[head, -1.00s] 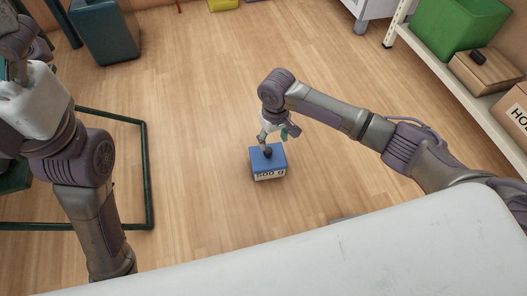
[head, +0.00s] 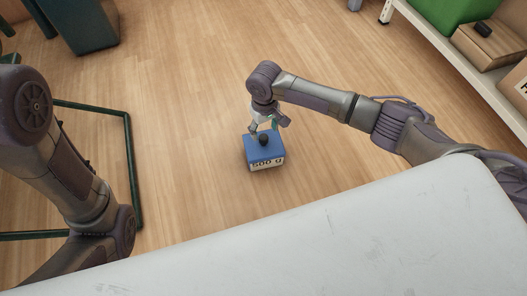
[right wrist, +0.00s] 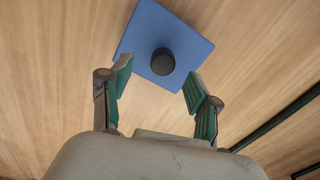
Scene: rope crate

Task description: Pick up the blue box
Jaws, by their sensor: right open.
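The blue box (head: 264,152) stands on the wooden floor, with a dark round knob on its top and a white side with black print. It also shows from above in the right wrist view (right wrist: 150,32), with its knob (right wrist: 163,62) just beyond the fingertips. My right gripper (head: 266,126) is over the back edge of the box, pointing down.
A dark green metal frame (head: 131,170) stands on the floor at left. A dark bin (head: 88,25) is at the upper left. A white shelf (head: 455,58) with a green crate (head: 445,14) and cardboard box (head: 490,45) is at right. The floor around the blue box is clear.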

